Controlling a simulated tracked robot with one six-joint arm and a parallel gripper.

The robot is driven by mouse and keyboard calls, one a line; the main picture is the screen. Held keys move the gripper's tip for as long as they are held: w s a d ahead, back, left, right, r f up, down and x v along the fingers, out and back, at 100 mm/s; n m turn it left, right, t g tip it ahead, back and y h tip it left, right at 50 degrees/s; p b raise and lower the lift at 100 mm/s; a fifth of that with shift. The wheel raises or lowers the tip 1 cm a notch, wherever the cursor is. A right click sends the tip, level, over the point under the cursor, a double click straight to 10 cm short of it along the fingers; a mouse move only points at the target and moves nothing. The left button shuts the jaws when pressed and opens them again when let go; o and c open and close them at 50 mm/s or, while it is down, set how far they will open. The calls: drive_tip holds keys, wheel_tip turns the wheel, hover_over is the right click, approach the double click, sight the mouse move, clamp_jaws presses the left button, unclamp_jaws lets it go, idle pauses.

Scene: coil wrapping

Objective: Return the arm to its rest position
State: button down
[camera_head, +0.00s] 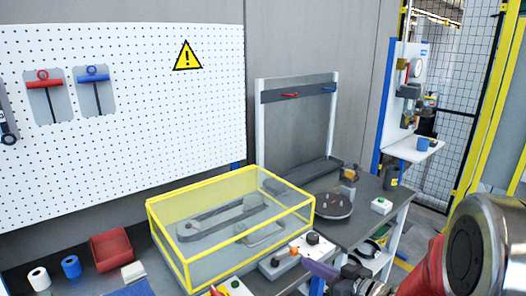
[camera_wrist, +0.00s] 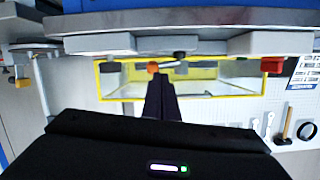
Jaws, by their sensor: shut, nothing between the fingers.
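My gripper (camera_wrist: 161,82) shows in the wrist view as two dark fingers together, with nothing between them. Its black body fills the lower part of that view. In the head view my arm (camera_head: 455,255), red with a metallic joint, stands at the lower right. Dark parts at its left end reach in front of the bench edge.
A yellow-framed clear cover (camera_head: 235,232) stands on the bench, and also shows upside down in the wrist view (camera_wrist: 115,80). A button box (camera_head: 285,262), round turntable (camera_head: 333,206) and red bin (camera_head: 110,249) are near it. A pegboard (camera_head: 120,150) stands behind.

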drive_tip(key=s+a+f+m+g, duration=0.1)
drive_tip(key=s+a+m+g, duration=0.15)
drive_tip(key=s, duration=0.35)
drive_tip(key=s+a+f+m+g+h, duration=0.1)
drive_tip(key=s+m+g, duration=0.1)
drive_tip(key=s+g, duration=0.3)
drive_tip(key=s+a+f+m+g, duration=0.1)
drive_tip(key=s+f+m+g, duration=0.15)
drive_tip(key=s, duration=0.45)
drive_tip(key=s+d+r+t+h, duration=0.1)
drive_tip(key=s+d+r+h, duration=0.1)
drive_tip(key=r, duration=0.5)
drive_tip(key=s+d+r+n+t+h, duration=0.1)
drive_tip(key=s+d+r+t+h, duration=0.1)
drive_tip(key=s+r+h, duration=0.3)
wheel_tip(320, 180, up, 2)
drive_tip(key=shift+d+r+n+t+h, duration=0.1)
drive_tip(key=shift+d+n+t+h, duration=0.2)
drive_tip(key=shift+d+h, duration=0.3)
drive_tip(key=c, duration=2.5)
unclamp_jaws()
drive_tip(key=shift+s, duration=0.15)
drive_tip(key=shift+c, duration=0.2)
